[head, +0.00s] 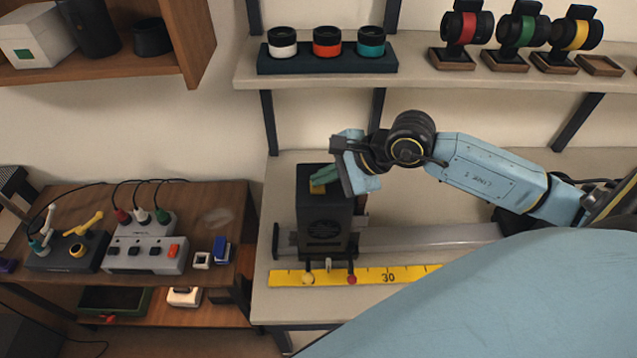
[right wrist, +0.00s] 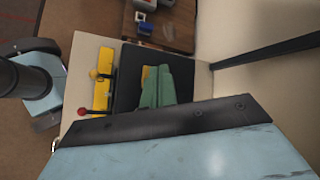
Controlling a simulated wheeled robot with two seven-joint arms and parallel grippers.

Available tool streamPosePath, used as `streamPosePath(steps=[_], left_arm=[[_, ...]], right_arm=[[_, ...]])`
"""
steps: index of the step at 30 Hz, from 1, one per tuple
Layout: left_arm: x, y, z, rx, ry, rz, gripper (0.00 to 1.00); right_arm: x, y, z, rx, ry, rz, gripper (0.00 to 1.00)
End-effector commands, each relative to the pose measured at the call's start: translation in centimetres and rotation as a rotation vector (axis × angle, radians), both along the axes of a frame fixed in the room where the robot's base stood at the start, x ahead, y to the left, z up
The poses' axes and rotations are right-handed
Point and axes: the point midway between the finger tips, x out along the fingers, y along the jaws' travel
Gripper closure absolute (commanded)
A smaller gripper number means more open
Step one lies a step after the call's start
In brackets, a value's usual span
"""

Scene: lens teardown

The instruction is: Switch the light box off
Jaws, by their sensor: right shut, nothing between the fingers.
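A dark box (head: 325,222), which I take to be the light box, stands upright on the pale bench with a round grille on its front. My right gripper (head: 318,184) is at its top, with green fingers shut and nothing between them. A small yellow part (head: 317,188) shows beside the fingertips on the box top. In the right wrist view the green fingers (right wrist: 158,85) lie over the dark box top (right wrist: 127,72) and partly cover the yellow part. I cannot tell whether they touch it, nor whether the light is on. My left gripper is not in view.
A metal rail (head: 430,237) runs right from the box. A yellow ruler (head: 395,275) lies in front, with a yellow knob (head: 308,279) and a red knob (head: 351,279) above it. A brown side table (head: 215,195) with switch boxes stands left. A shelf (head: 415,75) with lenses is above.

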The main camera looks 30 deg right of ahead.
Motion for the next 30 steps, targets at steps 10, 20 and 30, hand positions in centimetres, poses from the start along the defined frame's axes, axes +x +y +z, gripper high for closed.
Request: streamPosePath(steps=[10, 20, 30], left_arm=[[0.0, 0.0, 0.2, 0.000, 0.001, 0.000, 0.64], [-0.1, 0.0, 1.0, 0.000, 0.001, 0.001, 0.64], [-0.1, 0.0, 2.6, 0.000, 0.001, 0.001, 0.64]], right_arm=[[0.0, 0.0, 0.8, -0.001, 0.000, -0.001, 1.00], [0.0, 0.0, 2.2, -0.001, 0.000, 0.000, 1.00], [0.0, 0.0, 5.7, -0.001, -0.002, 0.001, 1.00]])
